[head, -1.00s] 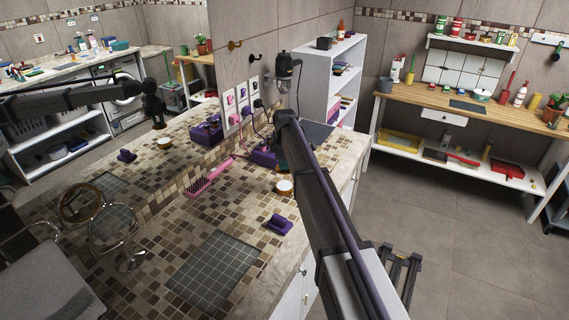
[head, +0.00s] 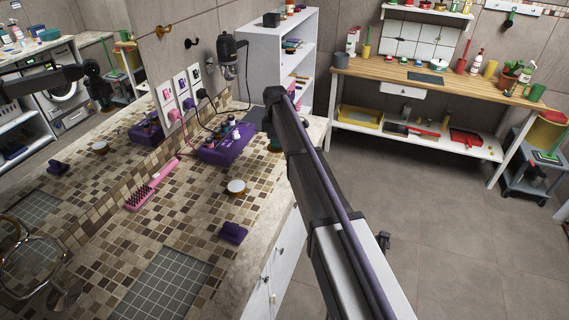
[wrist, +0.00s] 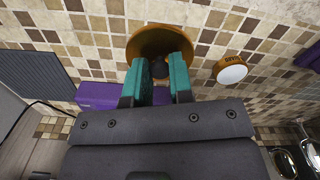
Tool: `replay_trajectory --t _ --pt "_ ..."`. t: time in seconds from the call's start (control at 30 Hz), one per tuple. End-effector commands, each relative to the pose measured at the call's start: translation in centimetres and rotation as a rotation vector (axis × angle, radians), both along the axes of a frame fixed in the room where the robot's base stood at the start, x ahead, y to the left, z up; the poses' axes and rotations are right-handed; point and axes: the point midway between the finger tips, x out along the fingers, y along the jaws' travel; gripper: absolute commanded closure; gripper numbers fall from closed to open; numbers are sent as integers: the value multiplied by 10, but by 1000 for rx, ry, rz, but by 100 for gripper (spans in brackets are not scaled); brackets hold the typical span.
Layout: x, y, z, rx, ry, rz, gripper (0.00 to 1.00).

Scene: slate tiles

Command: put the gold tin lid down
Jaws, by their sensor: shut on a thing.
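My gripper (wrist: 160,62) has teal fingers shut on the dark knob of the gold tin lid (wrist: 137,44) in the wrist view. The lid is a round gold disc, partly covered by the fingers, over the tiled counter. I cannot tell whether it touches the counter. A round gold tin with a white top (wrist: 232,71) stands to the right of the lid, apart from it; it also shows in the head view (head: 236,187). In the head view my arm hides the lid and most of the gripper; only a bit of teal (head: 274,146) shows beside the arm.
A purple box (head: 222,150) with cords stands by the wall, left of my arm. A pink hairbrush (head: 152,187), a small purple object (head: 233,233) and a dark grid mat (head: 163,285) lie on the counter. A dark mat (wrist: 38,82) lies left in the wrist view.

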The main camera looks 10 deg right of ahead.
Motion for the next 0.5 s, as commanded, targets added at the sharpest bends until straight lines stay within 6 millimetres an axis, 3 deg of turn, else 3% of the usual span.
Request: replay_trajectory --t 0.03,0.2,0.37,0.5 --pt "0 0 -18 0 0 0 100" --pt "0 0 -61 0 0 -1 100" --pt "0 0 -61 0 0 -1 100" --pt "0 0 -88 0 0 -1 100"
